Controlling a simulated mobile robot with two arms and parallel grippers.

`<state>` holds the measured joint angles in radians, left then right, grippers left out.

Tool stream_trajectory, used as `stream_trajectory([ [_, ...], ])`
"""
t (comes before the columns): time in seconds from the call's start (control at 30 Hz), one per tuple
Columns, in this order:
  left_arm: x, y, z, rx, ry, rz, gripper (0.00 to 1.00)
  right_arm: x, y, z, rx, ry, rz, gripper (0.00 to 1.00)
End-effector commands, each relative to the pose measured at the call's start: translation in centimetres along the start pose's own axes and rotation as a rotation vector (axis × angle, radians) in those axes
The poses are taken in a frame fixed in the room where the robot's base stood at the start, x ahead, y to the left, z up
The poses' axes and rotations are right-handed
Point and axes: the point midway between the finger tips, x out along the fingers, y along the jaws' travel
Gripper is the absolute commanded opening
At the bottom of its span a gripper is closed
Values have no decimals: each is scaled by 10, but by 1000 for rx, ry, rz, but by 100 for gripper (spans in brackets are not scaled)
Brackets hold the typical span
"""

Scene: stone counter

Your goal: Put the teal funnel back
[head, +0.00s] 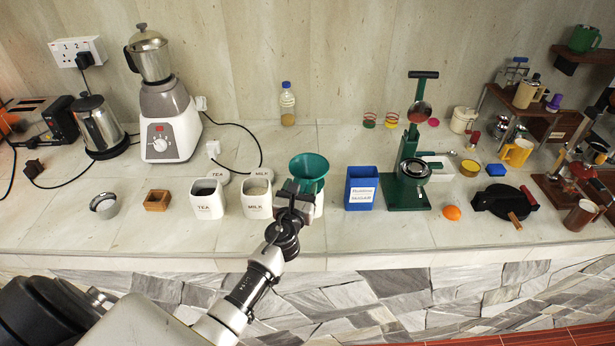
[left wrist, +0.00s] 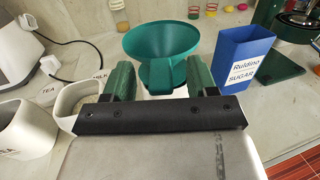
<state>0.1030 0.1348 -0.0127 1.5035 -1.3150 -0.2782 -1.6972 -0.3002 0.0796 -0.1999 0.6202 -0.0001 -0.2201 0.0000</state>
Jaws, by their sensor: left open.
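The teal funnel (head: 309,166) sits upright on a white container (head: 319,204) at the middle of the counter, wide mouth up. Most of that container is hidden behind my left gripper (head: 295,192). In the left wrist view the funnel (left wrist: 160,45) shows its handle tab pointing toward me. My left gripper (left wrist: 160,70) is open, with one green finger on each side of the tab. I cannot tell whether either finger touches it. My right gripper is out of view.
White MILK (head: 257,205) and TEA (head: 207,205) canisters stand open to the left, their lids behind them. A blue sugar box (head: 361,190) and a green press (head: 408,185) stand to the right. A small wooden box (head: 157,201) is farther left.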

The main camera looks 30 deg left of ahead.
Motion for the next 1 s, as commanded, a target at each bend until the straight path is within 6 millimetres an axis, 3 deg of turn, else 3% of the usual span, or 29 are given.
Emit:
stream_trajectory([
  [0.17, 21, 0, 0, -1, -1, 1, 58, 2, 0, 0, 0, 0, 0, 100],
  [0.43, 23, 0, 0, -1, 1, 0, 58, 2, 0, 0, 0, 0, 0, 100],
  [0.8, 23, 0, 0, -1, 1, 0, 1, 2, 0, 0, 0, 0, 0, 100],
  [1.0, 23, 0, 0, -1, 1, 0, 0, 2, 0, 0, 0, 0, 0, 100],
])
